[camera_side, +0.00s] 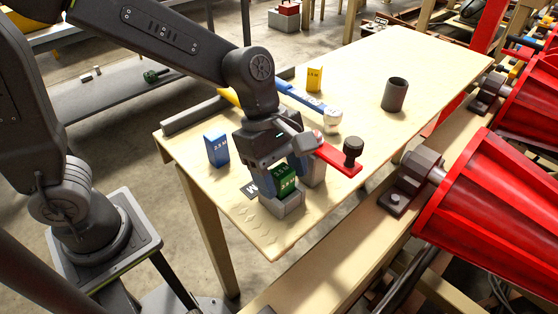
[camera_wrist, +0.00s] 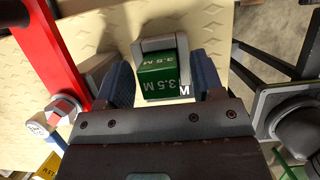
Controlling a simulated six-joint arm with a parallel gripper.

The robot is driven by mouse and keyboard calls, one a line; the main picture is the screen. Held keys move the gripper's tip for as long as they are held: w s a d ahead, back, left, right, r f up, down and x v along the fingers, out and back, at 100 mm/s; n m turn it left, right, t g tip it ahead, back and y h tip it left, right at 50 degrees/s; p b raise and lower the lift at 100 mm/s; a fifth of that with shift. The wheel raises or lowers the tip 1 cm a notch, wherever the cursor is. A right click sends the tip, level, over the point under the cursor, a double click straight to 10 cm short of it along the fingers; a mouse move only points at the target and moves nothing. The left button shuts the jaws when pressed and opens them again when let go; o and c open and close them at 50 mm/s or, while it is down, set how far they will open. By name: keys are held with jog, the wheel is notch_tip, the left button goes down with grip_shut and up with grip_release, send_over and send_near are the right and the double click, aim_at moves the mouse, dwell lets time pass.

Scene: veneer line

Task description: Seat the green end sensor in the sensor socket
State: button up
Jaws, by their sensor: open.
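The green end sensor (camera_side: 284,181), marked 3.5 M, stands upright in the grey sensor socket (camera_side: 281,205) near the table's front corner. In the wrist view the green sensor (camera_wrist: 158,78) sits inside the socket's grey U-shaped wall (camera_wrist: 157,45). My gripper (camera_side: 285,171) is low over the socket, its blue fingers on either side of the sensor. The wrist view shows my gripper (camera_wrist: 158,84) open, with gaps between the fingers and the sensor. The sensor's lower end is hidden, so its depth cannot be told.
A blue block (camera_side: 216,149) stands left of my gripper, and a yellow block (camera_side: 314,79) stands farther back. A red bar with a dark knob (camera_side: 353,148) lies close on the right. A white round piece (camera_side: 332,121) and a dark cup (camera_side: 395,95) stand beyond. The table's right side is mostly clear.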

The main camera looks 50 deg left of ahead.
jog(key=v, duration=1.1)
jog(key=s+a+f+m+t+y, duration=0.1)
jog(key=s+a+m, duration=0.3)
jog(key=m, duration=0.5)
jog(key=s+a+f+m+t+y, duration=0.2)
jog(key=s+a+m+t+y, duration=0.1)
jog(key=a+m, duration=0.5)
jog(key=shift+s+a+m+t+y, duration=0.25)
jog(key=shift+s+m+t, duration=0.25)
jog(key=shift+s+t, duration=0.35)
jog(key=shift+d, duration=0.1)
